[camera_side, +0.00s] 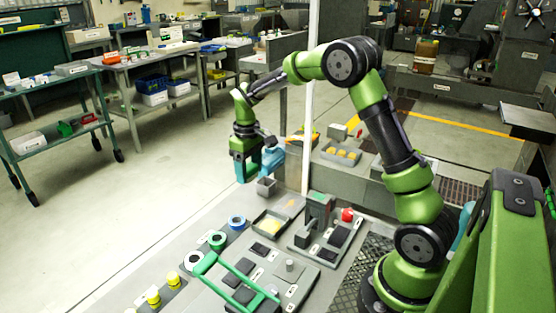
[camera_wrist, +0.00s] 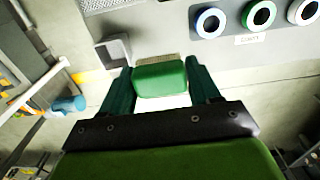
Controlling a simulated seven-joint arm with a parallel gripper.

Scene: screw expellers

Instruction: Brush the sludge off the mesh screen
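My gripper (camera_side: 245,172) is in the air over the far end of the grey work table, fingers pointing down. In the wrist view its two teal fingers (camera_wrist: 160,86) are closed against both sides of a green block with a short tan bristle edge, which looks like a brush (camera_wrist: 160,77). White floor shows below it. I cannot pick out the mesh screen or its sludge with certainty. A shallow grey tray (camera_side: 256,220) with yellow matter and a dark panel lies on the table, clear of the gripper.
A small grey open box (camera_side: 266,187) stands near the gripper; it also shows in the wrist view (camera_wrist: 104,54). Blue, green and white rings (camera_side: 217,240) line the table's left side. A green handle frame (camera_side: 230,280) stands up in front. A red knob (camera_side: 347,215) sits right.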

